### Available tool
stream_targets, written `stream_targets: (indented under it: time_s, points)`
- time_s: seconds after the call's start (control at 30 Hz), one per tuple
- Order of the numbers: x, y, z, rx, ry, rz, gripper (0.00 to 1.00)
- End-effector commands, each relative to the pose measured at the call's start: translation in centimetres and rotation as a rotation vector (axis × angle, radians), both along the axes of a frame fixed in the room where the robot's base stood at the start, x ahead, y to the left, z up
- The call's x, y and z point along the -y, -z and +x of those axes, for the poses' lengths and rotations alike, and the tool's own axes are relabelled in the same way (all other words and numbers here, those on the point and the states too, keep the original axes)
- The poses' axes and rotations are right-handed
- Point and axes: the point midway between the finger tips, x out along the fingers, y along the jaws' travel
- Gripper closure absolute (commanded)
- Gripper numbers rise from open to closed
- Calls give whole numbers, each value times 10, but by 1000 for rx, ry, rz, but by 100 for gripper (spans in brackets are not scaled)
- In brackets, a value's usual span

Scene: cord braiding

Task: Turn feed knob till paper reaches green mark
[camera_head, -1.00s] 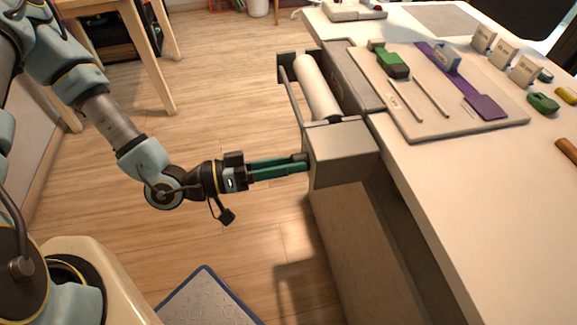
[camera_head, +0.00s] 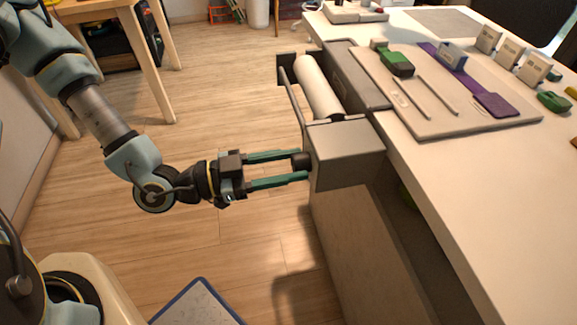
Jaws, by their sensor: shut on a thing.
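The feed knob (camera_head: 300,161) is a small dark cylinder on the left side of a grey box-shaped feeder (camera_head: 347,148) at the table's edge. My gripper (camera_head: 304,164) comes from the left, with its two green fingers closed on either side of the knob. A roll of white paper (camera_head: 318,88) lies in the feeder behind the grey box. The paper's leading edge and the green mark cannot be made out in this view.
The white table (camera_head: 452,190) carries a beige board (camera_head: 447,115) with a green-and-black tool (camera_head: 397,63), thin sticks and a purple strip (camera_head: 462,75). Several small labelled blocks (camera_head: 509,53) stand behind. The wooden floor left of the feeder is open; a blue-edged mat (camera_head: 198,305) lies in front.

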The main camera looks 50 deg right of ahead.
Motion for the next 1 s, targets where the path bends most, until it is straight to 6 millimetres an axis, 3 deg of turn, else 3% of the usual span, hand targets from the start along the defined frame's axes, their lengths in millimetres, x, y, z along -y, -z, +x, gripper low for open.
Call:
stream_targets:
  time_s: [0.6,0.63,0.87,1.0]
  points:
    - [-1,2,0,36,1,-19,100]
    - [-1,2,0,36,1,-19,51]
    - [0,1,0,35,0,-21,25]
    - [0,1,0,35,1,-22,24]
